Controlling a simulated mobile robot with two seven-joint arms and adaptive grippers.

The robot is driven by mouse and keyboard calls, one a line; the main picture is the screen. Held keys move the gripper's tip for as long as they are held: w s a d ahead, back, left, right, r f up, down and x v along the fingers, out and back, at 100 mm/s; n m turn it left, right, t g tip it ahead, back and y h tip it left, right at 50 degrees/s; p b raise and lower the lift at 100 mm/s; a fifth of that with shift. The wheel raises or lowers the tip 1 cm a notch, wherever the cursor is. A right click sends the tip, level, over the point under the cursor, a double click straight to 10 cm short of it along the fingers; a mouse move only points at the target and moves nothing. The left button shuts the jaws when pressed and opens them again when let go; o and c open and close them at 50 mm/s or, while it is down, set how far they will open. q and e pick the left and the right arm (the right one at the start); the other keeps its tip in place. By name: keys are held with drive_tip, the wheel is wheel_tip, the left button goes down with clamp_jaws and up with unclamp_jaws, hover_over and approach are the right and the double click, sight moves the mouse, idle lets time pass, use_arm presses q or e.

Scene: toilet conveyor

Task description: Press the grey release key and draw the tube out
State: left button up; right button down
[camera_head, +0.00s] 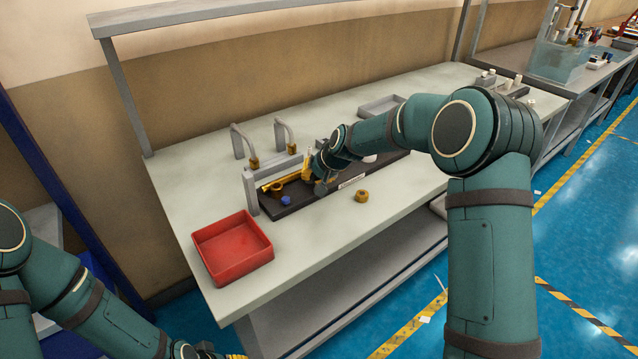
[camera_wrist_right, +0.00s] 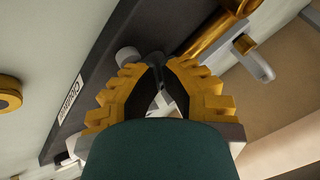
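A brass tube (camera_wrist_right: 217,38) runs beside the black base of a fixture in the right wrist view. In the head view its brass end (camera_head: 275,185) shows at the fixture's left. A short grey round part (camera_wrist_right: 128,57), possibly the release key, stands out from the black base close to my right fingertips. My right gripper (camera_wrist_right: 154,66) has its fingertips together, pointing at the fixture; I cannot tell whether they touch the grey part. In the head view the right gripper (camera_head: 314,180) partly hides the fixture. My left gripper (camera_head: 225,355) is mostly cut off at the bottom edge.
A red bin (camera_head: 232,248) stands at the bench's front left. A loose brass ring (camera_head: 361,196) lies in front of the black base (camera_head: 300,203). A blue button (camera_head: 286,200) is near the base's left end. Two grey hooked posts (camera_head: 283,132) stand behind. The bench front is mostly clear.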

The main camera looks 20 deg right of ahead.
idle(0.4)
drive_tip(key=shift+r+p, duration=0.65)
drive_tip(key=shift+r, duration=0.25)
drive_tip(key=shift+r+p, duration=1.7)
drive_tip(key=shift+r, duration=0.85)
